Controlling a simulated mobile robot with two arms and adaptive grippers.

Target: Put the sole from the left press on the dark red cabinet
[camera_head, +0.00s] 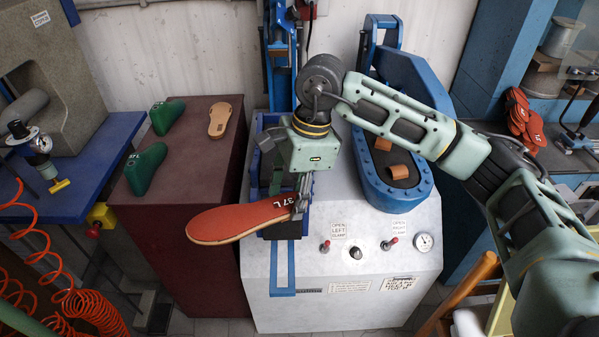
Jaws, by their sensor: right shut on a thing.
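My right gripper (301,197) is shut on the heel end of a red sole (238,219) marked "37L". It holds the sole roughly level in front of the left press (264,127), with the toe pointing left. The sole's toe overlaps the front face of the dark red cabinet (188,233) in the picture, below its top. On the cabinet top are two green lasts (147,168) and a tan sole (220,120) near the back. My left gripper is not in view.
The right press (376,193) holds brown strap pieces. The press front has knobs and a gauge (424,242). A blue table (82,167) stands left of the cabinet. An orange coiled hose (95,308) hangs at lower left. The cabinet top's front right is bare.

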